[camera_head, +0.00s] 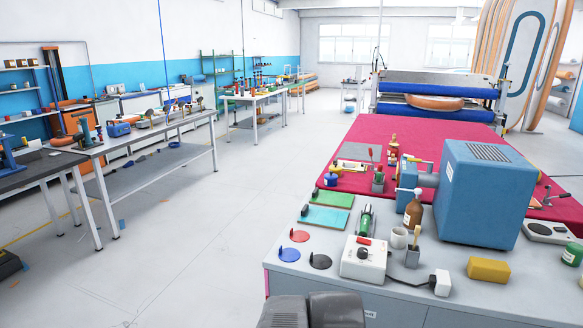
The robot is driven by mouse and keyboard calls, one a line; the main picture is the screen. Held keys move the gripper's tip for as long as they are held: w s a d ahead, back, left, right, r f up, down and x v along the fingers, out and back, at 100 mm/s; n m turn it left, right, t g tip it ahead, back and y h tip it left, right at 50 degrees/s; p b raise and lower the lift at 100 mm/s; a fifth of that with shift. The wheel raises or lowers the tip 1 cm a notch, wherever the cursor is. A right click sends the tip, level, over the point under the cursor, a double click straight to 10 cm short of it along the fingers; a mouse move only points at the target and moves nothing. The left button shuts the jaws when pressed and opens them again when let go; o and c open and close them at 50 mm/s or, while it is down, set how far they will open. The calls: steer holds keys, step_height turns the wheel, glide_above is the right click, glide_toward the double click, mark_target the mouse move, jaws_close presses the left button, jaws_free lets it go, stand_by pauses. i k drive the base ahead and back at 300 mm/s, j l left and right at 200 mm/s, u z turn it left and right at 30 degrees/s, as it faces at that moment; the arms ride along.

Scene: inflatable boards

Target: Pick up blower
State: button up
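Two dark grey rounded parts of my own body show at the bottom edge, well short of the tool. No gripper fingertips show.
Green and turquoise pads (325,216), red and black discs, a brown bottle (413,211), cups and a yellow block (488,269) crowd the bench around the tool. A red mat (455,143) lies behind. Open floor (220,230) lies left, before other workbenches.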

mark_target(366, 216)
steer(key=i+l, duration=0.15)
steer(key=i, duration=0.2)
steer(key=i+l+z, duration=0.1)
steer(key=i, duration=0.25)
steer(key=i+l, duration=0.25)
steer(key=i+z, duration=0.05)
steer(key=i, duration=0.05)
